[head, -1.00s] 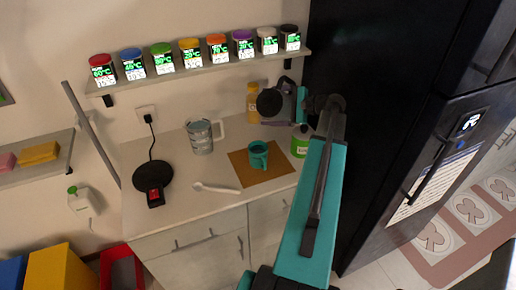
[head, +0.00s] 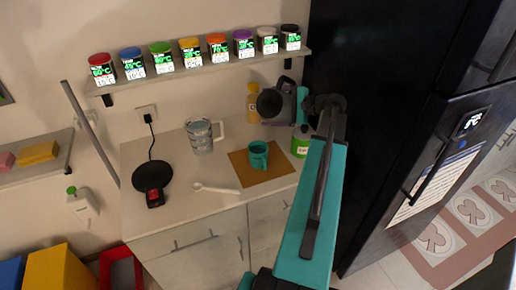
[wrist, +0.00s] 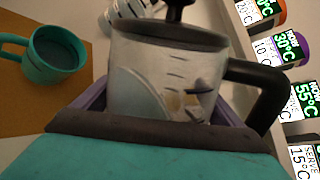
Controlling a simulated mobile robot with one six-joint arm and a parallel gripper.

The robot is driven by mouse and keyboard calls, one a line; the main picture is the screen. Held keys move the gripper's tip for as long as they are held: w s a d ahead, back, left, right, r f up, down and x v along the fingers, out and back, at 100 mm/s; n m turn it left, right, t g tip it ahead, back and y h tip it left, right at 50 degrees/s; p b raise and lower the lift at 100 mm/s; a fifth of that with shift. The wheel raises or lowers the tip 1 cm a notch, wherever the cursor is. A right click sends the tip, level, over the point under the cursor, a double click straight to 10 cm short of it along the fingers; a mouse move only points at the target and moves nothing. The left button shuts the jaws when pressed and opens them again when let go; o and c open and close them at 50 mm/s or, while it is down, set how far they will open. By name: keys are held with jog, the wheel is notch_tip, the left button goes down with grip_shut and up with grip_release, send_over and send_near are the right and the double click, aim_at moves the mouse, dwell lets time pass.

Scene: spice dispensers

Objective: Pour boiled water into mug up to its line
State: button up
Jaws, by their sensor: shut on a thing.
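The kettle (wrist: 165,75) has a clear body with marks, a dark lid and a black handle. My gripper (wrist: 160,110) is shut on it. In the head view the kettle (head: 271,103) is held up at the back right of the counter, its dark round end facing the camera. It looks tilted; the water level inside is unclear. The teal mug (head: 258,155) stands upright on a brown mat (head: 265,178), below and left of the kettle, apart from it. The mug (wrist: 62,57) also shows in the wrist view. Its line cannot be made out.
A clear jug (head: 202,137) stands left of the mat, with a white spoon (head: 215,189) in front. A black round base (head: 153,177) is further left. A yellow bottle (head: 253,100) and a green container (head: 300,142) are near the kettle. A shelf of jars (head: 200,70) hangs above.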

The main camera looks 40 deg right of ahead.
jog(key=shift+a+f+n+h+b, duration=0.15)
jog(key=shift+f+n+h+b, duration=0.8)
jog(key=shift+b, duration=1.85)
dwell(4.3)
jog(key=r+m+y+p, duration=0.1)
jog(key=p, duration=0.2)
jog(key=shift+d, duration=0.2)
jog(key=shift+r+m+y+p, duration=0.3)
jog(key=shift+r+p, duration=0.25)
jog(key=shift+p, duration=0.65)
jog(key=shift+f, duration=0.2)
